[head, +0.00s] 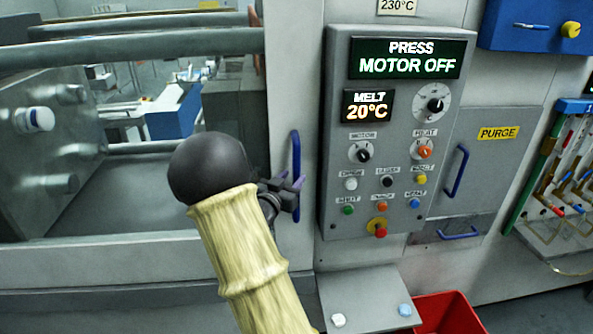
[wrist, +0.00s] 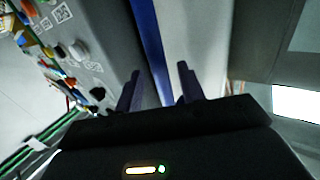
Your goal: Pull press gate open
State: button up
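The press gate (head: 283,262) is the pale framed panel at the left of the head view, with a window onto the machine inside. Its blue vertical handle (head: 296,150) stands at the frame's right edge; it also shows in the wrist view (wrist: 148,40). My gripper (head: 292,183) is at the handle's lower half. In the wrist view, my gripper (wrist: 158,86) has its two fingers apart, with the blue bar running between them and a gap visible on either side. The gate looks closed. My arm hides part of the gate's lower frame.
The control panel (head: 340,205), reading "PRESS MOTOR OFF", stands just right of the handle. A red bin (head: 455,315) sits below.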

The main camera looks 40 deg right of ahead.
aim_at(294, 176)
jog(key=shift+p+x, duration=0.35)
jog(key=shift+x, duration=1.4)
jog(key=shift+c, duration=0.5)
grip_shut()
